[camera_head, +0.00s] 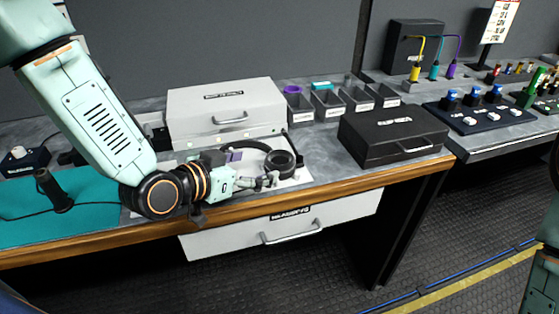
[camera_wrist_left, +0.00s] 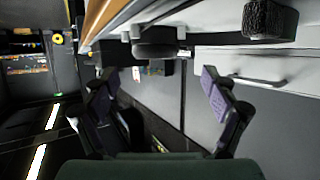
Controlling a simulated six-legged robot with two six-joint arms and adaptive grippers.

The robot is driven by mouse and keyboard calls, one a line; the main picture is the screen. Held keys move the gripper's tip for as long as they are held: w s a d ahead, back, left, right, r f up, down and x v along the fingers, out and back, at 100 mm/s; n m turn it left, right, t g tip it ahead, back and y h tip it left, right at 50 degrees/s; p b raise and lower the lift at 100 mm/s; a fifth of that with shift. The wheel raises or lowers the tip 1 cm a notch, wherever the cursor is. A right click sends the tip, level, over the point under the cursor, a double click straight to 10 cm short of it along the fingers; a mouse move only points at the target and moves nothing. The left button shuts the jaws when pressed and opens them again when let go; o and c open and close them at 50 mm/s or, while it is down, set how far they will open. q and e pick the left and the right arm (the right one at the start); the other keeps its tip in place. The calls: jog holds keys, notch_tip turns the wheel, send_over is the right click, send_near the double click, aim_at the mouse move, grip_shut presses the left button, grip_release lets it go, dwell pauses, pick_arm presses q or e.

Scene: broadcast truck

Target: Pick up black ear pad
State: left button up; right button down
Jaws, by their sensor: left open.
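A round black ear pad (camera_head: 279,161) shows on a dark headset that lies on a white sheet near the table's front edge. In the left wrist view, a round dark piece (camera_wrist_left: 155,50), which looks like the ear pad, is ahead of the fingers. My left gripper (camera_head: 271,181) is open just in front of and below the ear pad in the head view. In the left wrist view its two fingers (camera_wrist_left: 160,78) stand apart with nothing between them. I cannot tell whether a finger touches the headset. My right gripper is not in view.
A white case (camera_head: 226,103) stands behind the headset. A black case (camera_head: 393,134) is to the right, and grey bins (camera_head: 328,103) are behind. A teal mat (camera_head: 95,198) with a black stand is at left. A white drawer (camera_head: 235,238) is below the wooden edge.

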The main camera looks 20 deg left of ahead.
aim_at(284, 158)
pick_arm(q)
jog(key=shift+w+d+f, duration=0.2)
jog(key=shift+w+d, duration=0.05)
jog(key=shift+w, duration=0.15)
jog(key=shift+w+d, duration=0.2)
jog(key=shift+d, duration=0.15)
jog(key=shift+w+d+f+b, duration=0.1)
jog(key=shift+w+d+b, duration=0.05)
jog(key=shift+w+b, duration=0.15)
jog(key=b+x, duration=0.1)
jog(key=x, duration=0.3)
jog(key=c, duration=0.9)
